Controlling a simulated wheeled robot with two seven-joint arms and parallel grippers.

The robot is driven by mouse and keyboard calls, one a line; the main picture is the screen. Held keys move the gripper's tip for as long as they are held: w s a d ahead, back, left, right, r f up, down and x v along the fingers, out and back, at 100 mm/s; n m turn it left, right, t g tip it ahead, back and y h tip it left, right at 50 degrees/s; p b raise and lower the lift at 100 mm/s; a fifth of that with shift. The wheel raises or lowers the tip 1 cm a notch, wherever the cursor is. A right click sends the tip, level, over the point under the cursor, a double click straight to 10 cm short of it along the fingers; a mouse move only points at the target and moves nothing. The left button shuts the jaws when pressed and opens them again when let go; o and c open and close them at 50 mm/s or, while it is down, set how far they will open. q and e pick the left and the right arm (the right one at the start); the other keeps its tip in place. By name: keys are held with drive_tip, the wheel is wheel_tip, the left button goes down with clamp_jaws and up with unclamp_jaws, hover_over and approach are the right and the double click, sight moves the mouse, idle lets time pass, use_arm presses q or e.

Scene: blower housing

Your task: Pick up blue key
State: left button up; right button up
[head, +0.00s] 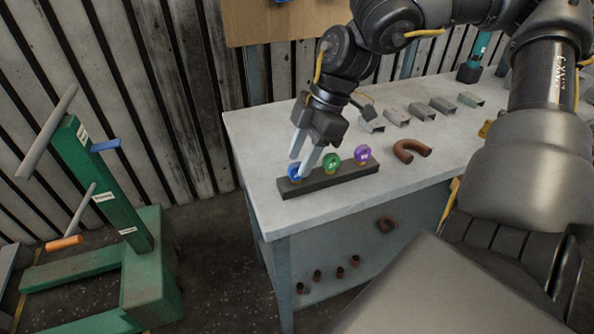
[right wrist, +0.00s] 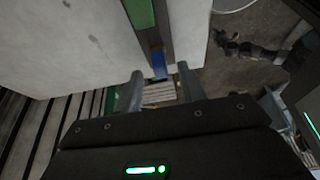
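The blue key (head: 294,173) has a round head and stands at the left end of a dark rack (head: 331,179) on the workbench. My right gripper (head: 303,163) points down at it, with the fingers parted and partly covering the key. In the right wrist view, the blue key (right wrist: 158,63) shows between and just beyond the fingertips of my right gripper (right wrist: 160,78). The fingers look apart from it; exact contact cannot be told. My left gripper is out of view.
A green key (head: 333,161) and a purple key (head: 362,153) stand in the same rack. A brown curved pipe (head: 411,150) and several grey brackets (head: 397,117) lie on the workbench (head: 262,143). A green stand (head: 152,275) is on the floor at left.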

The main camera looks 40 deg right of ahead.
drive_tip(key=shift+x, duration=1.1)
drive_tip(key=shift+a+f, duration=0.1)
drive_tip(key=shift+f, duration=0.1)
clamp_jaws()
drive_tip(key=shift+r, duration=0.15)
